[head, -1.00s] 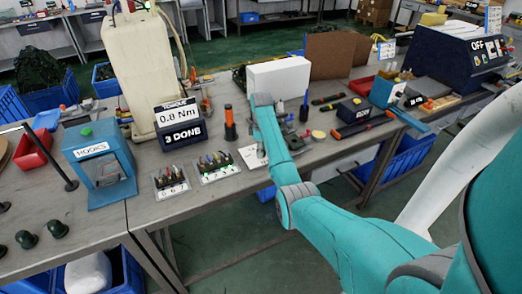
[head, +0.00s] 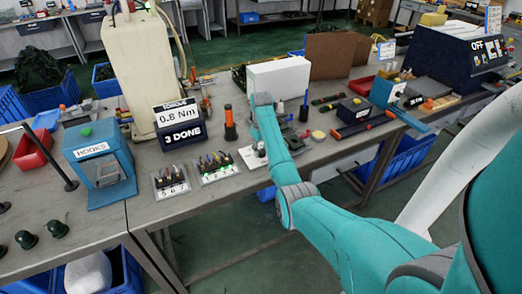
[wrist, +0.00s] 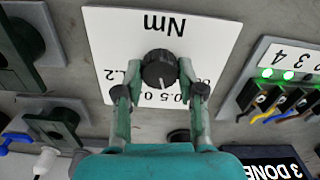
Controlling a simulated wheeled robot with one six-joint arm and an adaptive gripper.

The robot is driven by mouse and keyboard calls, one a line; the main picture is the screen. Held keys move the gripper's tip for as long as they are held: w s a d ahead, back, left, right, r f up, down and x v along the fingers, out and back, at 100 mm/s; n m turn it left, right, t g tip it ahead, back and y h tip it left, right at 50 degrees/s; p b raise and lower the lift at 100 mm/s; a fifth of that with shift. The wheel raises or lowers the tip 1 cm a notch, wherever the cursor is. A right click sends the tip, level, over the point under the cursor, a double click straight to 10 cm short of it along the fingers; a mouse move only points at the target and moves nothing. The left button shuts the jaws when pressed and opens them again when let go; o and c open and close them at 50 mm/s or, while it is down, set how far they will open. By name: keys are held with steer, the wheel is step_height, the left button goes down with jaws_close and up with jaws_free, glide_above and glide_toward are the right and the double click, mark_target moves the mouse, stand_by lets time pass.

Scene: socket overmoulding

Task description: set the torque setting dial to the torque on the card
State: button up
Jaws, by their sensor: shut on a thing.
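The torque setting dial (wrist: 160,68) is a black ridged knob on a white plate (wrist: 112,40) marked "Nm", which reads upside down in the wrist view. My gripper (wrist: 160,90) is shut on the dial, one finger on each side. The fingers and palm hide part of the printed scale, and I cannot read which value the dial points to. The torque card (head: 177,115) reads 0.8 Nm in the head view and stands on a dark block reading "3 DONE" (head: 182,136). In the head view the plate (head: 249,158) is partly behind my arm.
Two trays with coloured plugs, marked 5 6 (head: 171,184) and with green lights (head: 216,170), lie left of the plate. A white box (head: 279,76) stands behind my arm. A black and orange cylinder (head: 230,124) stands nearby. A blue HOOKS box (head: 97,165) is at left.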

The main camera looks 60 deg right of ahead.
mark_target(261, 151)
steer(key=m, duration=0.4)
steer(key=shift+m, duration=1.9)
steer(key=o, duration=1.1)
steer(key=shift+o, duration=0.2)
steer(key=shift+r, duration=3.7)
steer(key=shift+s, duration=0.1)
